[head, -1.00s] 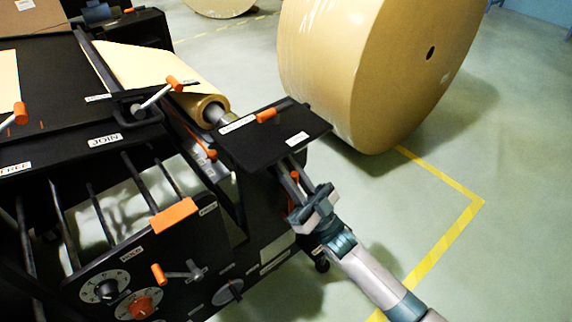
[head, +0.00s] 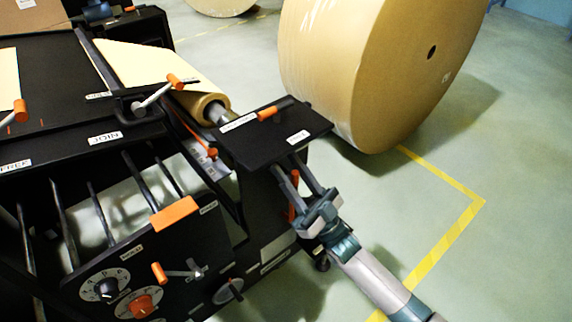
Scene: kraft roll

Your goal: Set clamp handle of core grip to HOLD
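My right gripper (head: 287,166) comes in from the lower right, its two fingers apart and pointing up-left to the front edge of a black plate (head: 255,148). The plate carries an orange handle (head: 266,113) near its back edge and white labels too small to read surely. An orange upright piece (head: 293,190) shows below the plate, close to the fingers; I cannot tell whether they touch it. The fingertips are partly hidden at the plate's edge. Which orange handle is the core grip clamp is not clear. My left gripper is not in view.
A large kraft roll (head: 360,70) stands on the floor behind the plate. A smaller roll (head: 212,108) sits in the black machine. The front panel (head: 190,245) has dials and an orange lever (head: 160,272). Floor at the right is clear, with yellow lines.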

